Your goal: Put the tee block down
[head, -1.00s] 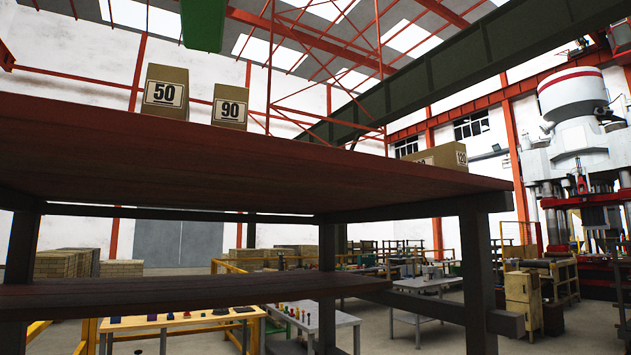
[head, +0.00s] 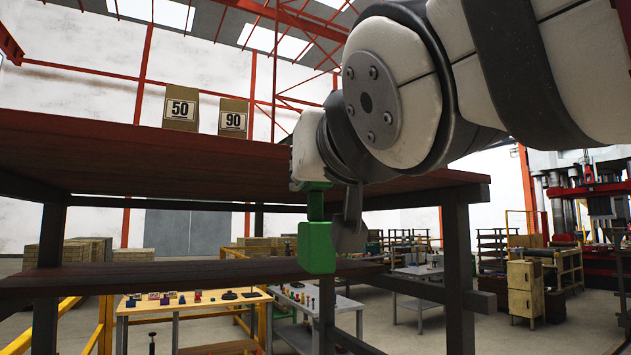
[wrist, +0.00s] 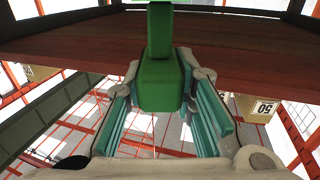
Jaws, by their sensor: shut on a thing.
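The tee block (head: 316,248) is bright green, with a narrow part above a wider end in the head view. It hangs below my wrist, in front of the front edge of the rack's red-brown upper board (head: 230,160). My gripper (wrist: 163,90) is shut on the tee block (wrist: 162,82), which sits between its teal finger pads in the wrist view. In the head view my arm hides part of the grip. The block appears held in the air; I cannot tell its exact distance from the rack.
A wooden table (head: 190,304) with small parts stands behind, beside a grey table (head: 340,300). My arm hides the board's right part.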

